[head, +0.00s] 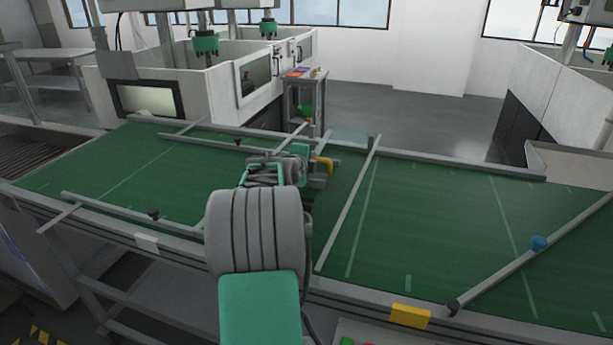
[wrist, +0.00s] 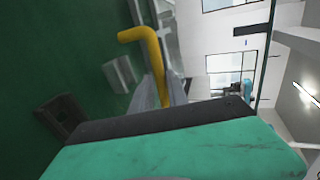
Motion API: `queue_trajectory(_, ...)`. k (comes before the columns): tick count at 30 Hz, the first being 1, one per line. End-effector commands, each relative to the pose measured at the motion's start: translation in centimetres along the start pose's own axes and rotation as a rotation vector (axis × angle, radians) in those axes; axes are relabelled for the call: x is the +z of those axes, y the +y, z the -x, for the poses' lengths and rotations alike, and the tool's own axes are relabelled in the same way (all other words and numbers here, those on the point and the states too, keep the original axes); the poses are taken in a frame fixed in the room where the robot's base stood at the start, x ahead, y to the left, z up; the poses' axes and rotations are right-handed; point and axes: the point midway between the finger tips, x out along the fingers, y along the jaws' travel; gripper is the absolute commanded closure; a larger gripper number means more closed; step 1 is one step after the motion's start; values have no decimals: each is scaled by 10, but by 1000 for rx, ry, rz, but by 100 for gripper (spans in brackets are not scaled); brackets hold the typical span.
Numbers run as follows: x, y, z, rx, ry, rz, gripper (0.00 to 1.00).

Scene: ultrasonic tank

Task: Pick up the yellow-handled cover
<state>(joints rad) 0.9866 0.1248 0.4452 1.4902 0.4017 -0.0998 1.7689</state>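The cover's yellow handle (head: 323,165) shows over the green belt, just right of my gripper (head: 304,168) in the head view. In the wrist view the yellow handle (wrist: 150,48) is a bent bar. Its lower end runs down between grey pieces just beyond the dark edge of my gripper's teal housing. The rest of the cover is mostly hidden by my arm.
The green conveyor belt (head: 440,225) is crossed by a grey bar (head: 349,205) right of my arm. A diagonal rail (head: 520,255) lies farther right. A small table (head: 306,95) and white machines (head: 200,85) stand behind. The wrist view shows a grey block (wrist: 119,74) and a dark block (wrist: 60,115).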

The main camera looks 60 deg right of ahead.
Motion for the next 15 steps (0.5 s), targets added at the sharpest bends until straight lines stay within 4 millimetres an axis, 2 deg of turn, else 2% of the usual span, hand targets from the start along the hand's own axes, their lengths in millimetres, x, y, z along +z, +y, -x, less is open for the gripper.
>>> queue_trajectory(8, 3, -1, -41, 2, 1, 0, 80)
queue_trajectory(15, 4, 0, -46, 0, 0, 0, 80)
